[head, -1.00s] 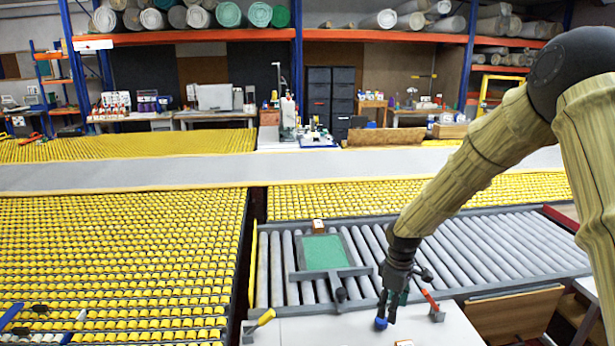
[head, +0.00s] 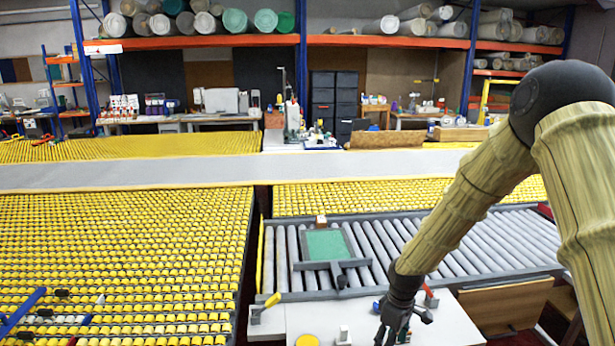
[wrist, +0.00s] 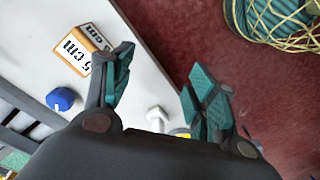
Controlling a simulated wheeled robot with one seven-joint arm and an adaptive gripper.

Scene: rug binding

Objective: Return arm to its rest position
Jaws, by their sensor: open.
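My arm reaches down from the upper right in the head view, inside a tan fabric sleeve. My gripper (head: 400,335) hangs over the right part of a white table (head: 440,325), partly cut off by the lower edge. In the wrist view my gripper (wrist: 160,90) has its two teal-padded fingers spread apart with nothing between them. A block marked "5 cm" (wrist: 83,50) lies on the table beside the left finger, and a blue knob (wrist: 61,99) lies left of it. A white bolt-like piece (wrist: 156,117) shows between the fingers, beyond them.
A roller conveyor (head: 480,250) with a green panel (head: 326,244) runs behind the table. Yellow roller beds (head: 120,260) fill the left. A yellow disc (head: 307,340) is on the table. Red floor and a netted teal roll (wrist: 275,18) lie beyond the table edge in the wrist view.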

